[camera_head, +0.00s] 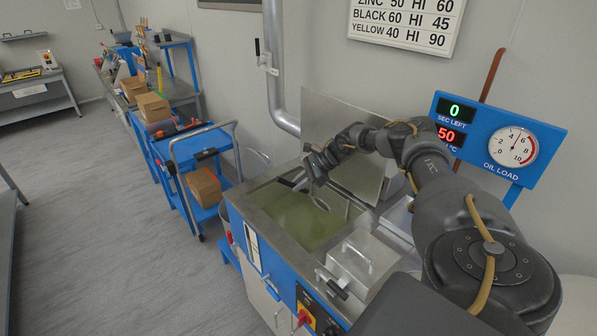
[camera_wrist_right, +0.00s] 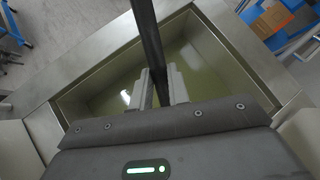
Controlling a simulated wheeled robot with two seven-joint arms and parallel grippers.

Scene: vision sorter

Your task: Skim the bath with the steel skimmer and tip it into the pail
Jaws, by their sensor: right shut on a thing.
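The steel-rimmed bath (camera_head: 258,222) stands in front of me with murky green liquid in it. My right gripper (camera_head: 307,181) is over the bath, its arm reaching in from the right. It is shut on the skimmer, whose dark handle (camera_wrist_right: 148,35) runs between the two fingers (camera_wrist_right: 161,90) in the right wrist view. In the head view the skimmer's rounded head (camera_head: 320,203) shows over the liquid; I cannot tell whether it touches the surface. The bath also shows below the gripper in the wrist view (camera_wrist_right: 245,60). I cannot make out the pail clearly. My left gripper is out of view.
A raised steel panel (camera_head: 325,120) stands behind the bath. A handled steel lid (camera_head: 362,262) sits at its near right. A blue display (camera_head: 500,140) reads 0 seconds left and 50 degrees. A blue cart (camera_head: 203,160) with a carton (camera_head: 204,187) stands left; open floor lies beyond.

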